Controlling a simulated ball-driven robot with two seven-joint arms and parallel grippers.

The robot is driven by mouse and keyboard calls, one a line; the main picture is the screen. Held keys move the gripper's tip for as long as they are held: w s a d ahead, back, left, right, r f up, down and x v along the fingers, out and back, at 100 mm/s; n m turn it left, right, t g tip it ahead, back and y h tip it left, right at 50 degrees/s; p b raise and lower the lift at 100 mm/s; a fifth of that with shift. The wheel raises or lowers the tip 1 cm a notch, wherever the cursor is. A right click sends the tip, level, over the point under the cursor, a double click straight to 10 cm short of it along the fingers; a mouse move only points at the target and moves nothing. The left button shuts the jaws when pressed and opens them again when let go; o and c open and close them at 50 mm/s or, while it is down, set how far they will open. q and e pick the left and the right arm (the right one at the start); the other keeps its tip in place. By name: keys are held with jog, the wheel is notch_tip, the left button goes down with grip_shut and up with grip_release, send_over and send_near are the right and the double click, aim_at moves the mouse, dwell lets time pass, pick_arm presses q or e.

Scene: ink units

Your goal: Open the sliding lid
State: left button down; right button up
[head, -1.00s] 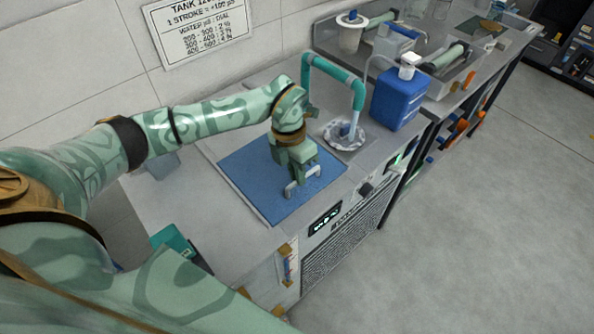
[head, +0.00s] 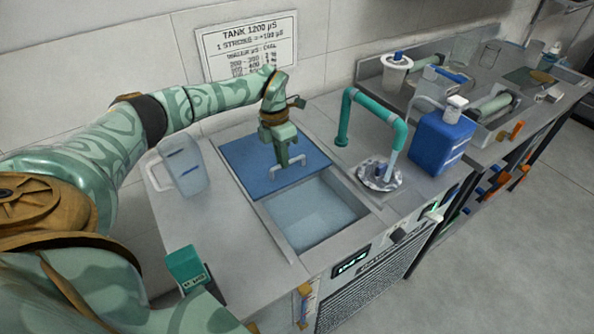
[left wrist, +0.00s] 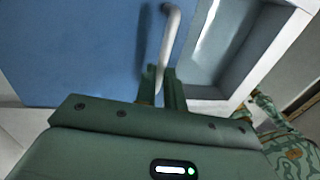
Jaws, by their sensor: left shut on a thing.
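The blue sliding lid (head: 243,158) covers the back part of a basin in the metal counter. The front part of the basin (head: 318,212) is uncovered and shows a pale bluish inside. A pale bar handle (head: 291,164) stands near the lid's front edge. My left gripper (head: 282,161) is over the lid and shut on this handle. In the left wrist view the handle (left wrist: 169,45) runs up from between the fingers (left wrist: 162,82), with the blue lid (left wrist: 75,50) at left and the open gap at right. My right gripper is out of view.
A clear jug (head: 184,167) stands left of the basin and a teal box (head: 186,267) near the front left. To the right are a teal pipe (head: 373,110) over a round drain (head: 380,176) and a blue canister (head: 441,143). A wall sign (head: 246,45) hangs behind.

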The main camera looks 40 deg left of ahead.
pick_arm(q)
jog(key=shift+w+a, duration=0.2)
jog(key=shift+a, duration=0.35)
jog(key=shift+w+a, duration=0.2)
jog(key=shift+a, duration=0.35)
jog(key=c, duration=1.5)
grip_release()
jog(key=shift+r, duration=0.15)
jog(key=a+r+p, duration=0.1)
jog(key=r, duration=0.4)
jog(key=a+r+p, duration=0.1)
jog(key=r, duration=0.4)
jog(key=w+a+r+p, duration=0.1)
jog(key=r, duration=0.4)
jog(key=shift+r, duration=0.35)
